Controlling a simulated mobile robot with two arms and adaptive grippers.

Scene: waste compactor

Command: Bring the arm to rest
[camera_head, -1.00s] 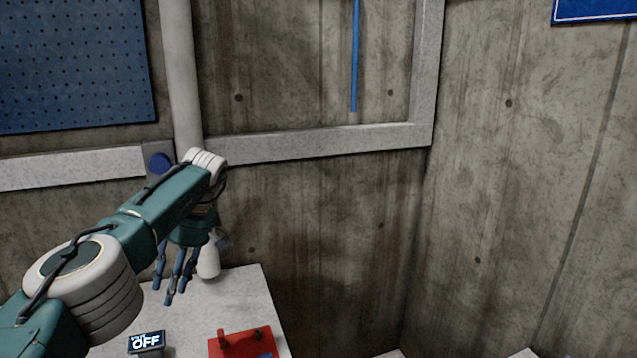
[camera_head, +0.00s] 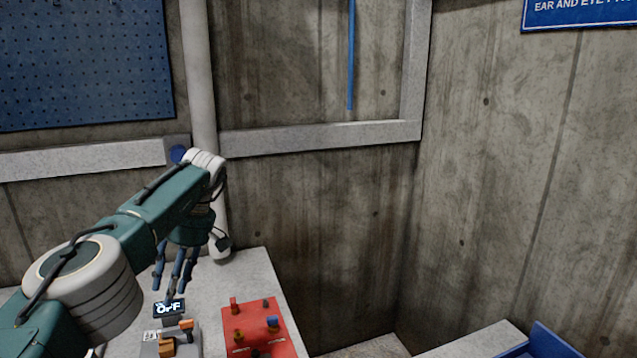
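My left arm (camera_head: 145,220) comes in from the left and reaches across the picture, bent at the wrist. My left gripper (camera_head: 172,283) hangs from it with its blue fingers pointing down and spread apart. Nothing shows between the fingers. The gripper appears in front of or above the grey table, near a small dark display reading OFF (camera_head: 169,308). I cannot tell the exact gap between fingertips and table. My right gripper is out of view.
The grey table (camera_head: 232,285) carries a red control panel (camera_head: 258,335) with several knobs and a grey box (camera_head: 180,343) with orange handles. A pale pipe (camera_head: 201,80) runs up the concrete wall behind. A blue object (camera_head: 543,343) stands at the lower right.

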